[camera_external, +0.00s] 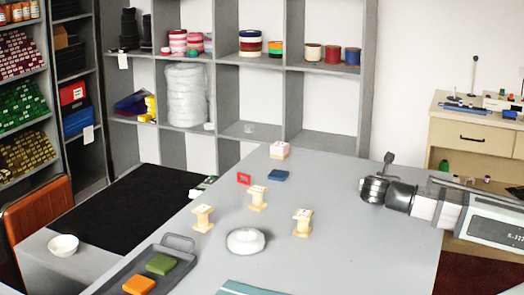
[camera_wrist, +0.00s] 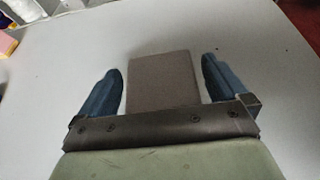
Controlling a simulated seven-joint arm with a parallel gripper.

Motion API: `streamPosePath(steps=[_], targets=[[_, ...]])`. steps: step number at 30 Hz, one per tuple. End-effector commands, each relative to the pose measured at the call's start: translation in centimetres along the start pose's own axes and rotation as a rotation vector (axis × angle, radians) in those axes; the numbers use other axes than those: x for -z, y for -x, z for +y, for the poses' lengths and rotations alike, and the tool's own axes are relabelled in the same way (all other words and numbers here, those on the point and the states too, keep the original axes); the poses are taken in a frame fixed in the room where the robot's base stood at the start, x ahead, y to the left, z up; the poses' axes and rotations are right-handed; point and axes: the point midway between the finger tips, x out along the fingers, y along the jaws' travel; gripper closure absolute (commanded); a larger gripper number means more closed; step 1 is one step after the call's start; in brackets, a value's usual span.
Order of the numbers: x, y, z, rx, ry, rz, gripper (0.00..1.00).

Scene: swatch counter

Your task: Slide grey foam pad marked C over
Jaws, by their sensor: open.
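In the wrist view a plain grey-brown pad (camera_wrist: 162,80) lies on the pale table, between the two blue fingers of my gripper (camera_wrist: 162,84). The fingers are apart, with a gap on each side of the pad. Its near edge is hidden behind my dark gripper bar. I see no letter on its visible face, so I cannot confirm the C. In the external view my arm reaches in from the right over the table; I cannot make out the fingers or the grey pad there.
A grey tray (camera_external: 110,281) holds green (camera_external: 161,264) and orange (camera_external: 139,285) pads.

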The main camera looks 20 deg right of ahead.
Motion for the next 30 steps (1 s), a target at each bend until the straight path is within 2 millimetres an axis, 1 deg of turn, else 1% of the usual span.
streamPosePath(steps=[4,14,28,30], targets=[[-0.02,-0.63,-0.01,-0.001,0.0,0.0,0.0],[-0.01,-0.71,0.0,-0.001,0.0,0.0,0.01],[-0.01,-0.69,-0.01,-0.001,0.0,0.0,0.46],[-0.01,-0.69,0.0,-0.001,0.0,0.0,0.46]])
